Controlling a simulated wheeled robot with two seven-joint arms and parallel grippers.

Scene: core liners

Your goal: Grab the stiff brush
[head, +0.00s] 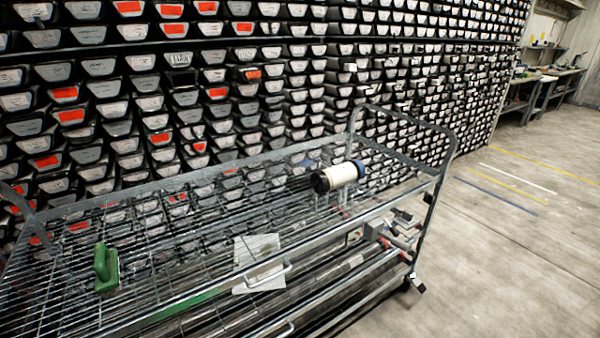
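A green brush (107,269) lies on the wire top shelf of the metal cart (190,178), near its left end. A raised green grip shows on its left side. Its bristles cannot be made out. Neither of my grippers shows in the head view.
A white cylinder with a black end (338,177) lies toward the cart's right end. A pale sheet (258,262) is at the front edge. Red and grey items (398,240) sit lower at right. Racks of core liners (240,75) stand behind. The floor (500,260) at right is clear.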

